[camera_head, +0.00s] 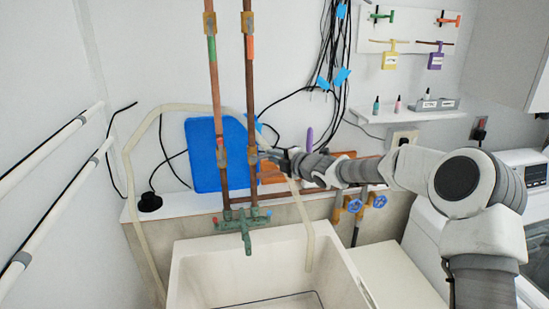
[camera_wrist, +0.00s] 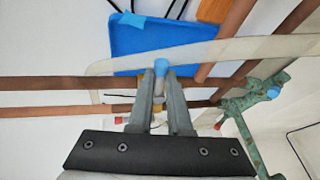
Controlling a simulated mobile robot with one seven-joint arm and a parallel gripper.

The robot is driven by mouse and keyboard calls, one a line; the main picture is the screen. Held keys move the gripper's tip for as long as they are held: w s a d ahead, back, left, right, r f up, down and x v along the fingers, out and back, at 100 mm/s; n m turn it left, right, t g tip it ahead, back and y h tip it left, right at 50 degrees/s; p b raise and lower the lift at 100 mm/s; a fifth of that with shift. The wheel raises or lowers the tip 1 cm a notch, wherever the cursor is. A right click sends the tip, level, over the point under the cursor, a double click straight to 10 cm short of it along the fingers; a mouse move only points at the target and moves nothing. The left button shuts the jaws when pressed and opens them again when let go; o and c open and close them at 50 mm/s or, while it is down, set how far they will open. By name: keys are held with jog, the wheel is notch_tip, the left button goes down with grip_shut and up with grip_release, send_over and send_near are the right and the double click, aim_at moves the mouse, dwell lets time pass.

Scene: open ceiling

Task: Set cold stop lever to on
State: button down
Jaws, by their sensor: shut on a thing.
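My gripper (camera_head: 277,158) is beside the right copper pipe (camera_head: 250,95), near its lower brass fitting (camera_head: 251,156). In the wrist view, its two fingers (camera_wrist: 161,74) are closed around a blue-tipped lever (camera_wrist: 161,67), which appears to be the cold stop lever. The left copper pipe (camera_head: 215,95) has a similar lower fitting (camera_head: 222,158).
A pale hose (camera_head: 131,150) arches over the pipes into the sink (camera_head: 190,270). A green faucet (camera_head: 246,225) sits below the pipes. A blue board (camera_head: 202,165) leans behind them. Blue-handled valves (camera_head: 355,206) are under my arm. Black cables (camera_head: 335,60) hang on the wall.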

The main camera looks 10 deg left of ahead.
jog(key=n, duration=0.1)
jog(key=r+n+h, duration=0.1)
jog(key=a+r+n+h, duration=0.1)
jog(key=shift+s+r+b, duration=0.15)
jog(key=shift+s+b, duration=0.1)
jog(key=shift+b, duration=0.05)
jog(key=r+n+h, duration=0.1)
jog(key=a+n+h, duration=0.1)
jog(key=n, duration=0.1)
jog(key=shift+s+a+r+t, duration=0.2)
jog(key=shift+s+r+t, duration=0.1)
jog(key=shift+s+r, duration=0.05)
jog(key=shift+s+a+r+n+t+h, duration=0.15)
jog(key=shift+s+a+n+t+h, duration=0.15)
jog(key=shift+a+n+h, duration=0.45)
jog(key=shift+s+a+r+n+t+h, duration=0.25)
jog(key=shift+a+n+t+h, duration=0.25)
jog(key=shift+n, duration=0.4)
jog(key=shift+s+a+r+n+t+h, duration=0.1)
jog(key=shift+s+a+n+t+h, duration=0.15)
jog(key=shift+a+n+h, duration=0.4)
jog(key=shift+d, duration=0.2)
jog(key=c, duration=0.9)
grip_release()
jog(key=shift+o, duration=0.2)
